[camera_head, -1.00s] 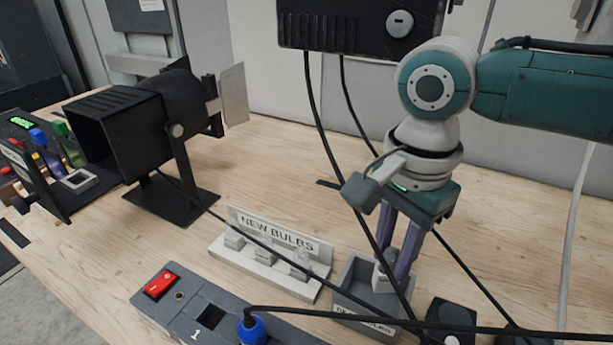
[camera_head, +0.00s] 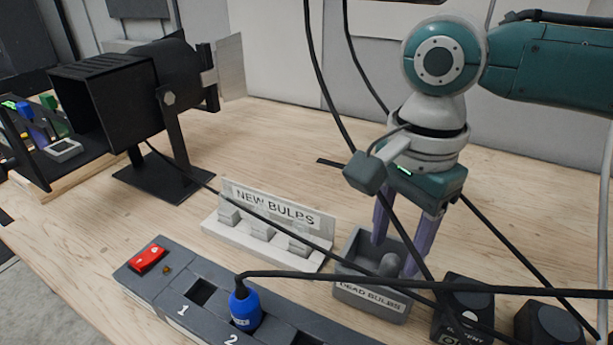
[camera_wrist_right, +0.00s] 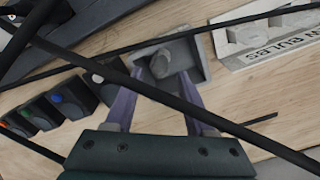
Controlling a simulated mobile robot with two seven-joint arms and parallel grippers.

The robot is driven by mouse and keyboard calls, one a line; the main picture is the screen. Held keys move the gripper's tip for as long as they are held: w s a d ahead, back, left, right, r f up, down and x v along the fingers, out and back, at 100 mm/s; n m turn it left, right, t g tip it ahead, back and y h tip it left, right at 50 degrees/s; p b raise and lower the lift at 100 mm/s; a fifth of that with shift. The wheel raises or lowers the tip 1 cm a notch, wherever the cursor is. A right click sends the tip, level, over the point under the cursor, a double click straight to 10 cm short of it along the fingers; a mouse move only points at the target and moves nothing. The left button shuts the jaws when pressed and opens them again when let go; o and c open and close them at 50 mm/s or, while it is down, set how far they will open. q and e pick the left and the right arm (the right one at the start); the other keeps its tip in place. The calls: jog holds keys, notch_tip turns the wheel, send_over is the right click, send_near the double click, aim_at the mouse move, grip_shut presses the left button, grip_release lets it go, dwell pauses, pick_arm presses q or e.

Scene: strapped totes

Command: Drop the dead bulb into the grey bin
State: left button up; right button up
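The grey bin (camera_head: 372,301), labelled for dead bulbs, stands on the wooden bench right of centre. The dead bulb (camera_head: 390,264) lies in it, tilted, and it also shows in the right wrist view (camera_wrist_right: 160,63). My right gripper (camera_head: 402,255) points down over the bin, its purple fingers spread on either side of the bulb with no grip on it. In the right wrist view the open fingers (camera_wrist_right: 160,92) show gaps to the bulb. My left gripper is in neither view.
A NEW BULBS rack (camera_head: 265,238) holding several bulbs stands left of the bin. A grey power strip (camera_head: 190,291) with a blue plug (camera_head: 244,306) lies in front. Black cables cross before the bin and arm. A black lamp (camera_head: 150,110) stands at the left.

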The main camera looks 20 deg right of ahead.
jog(key=shift+o, duration=0.6)
notch_tip(320, 180, up, 10)
jog(key=p, duration=0.1)
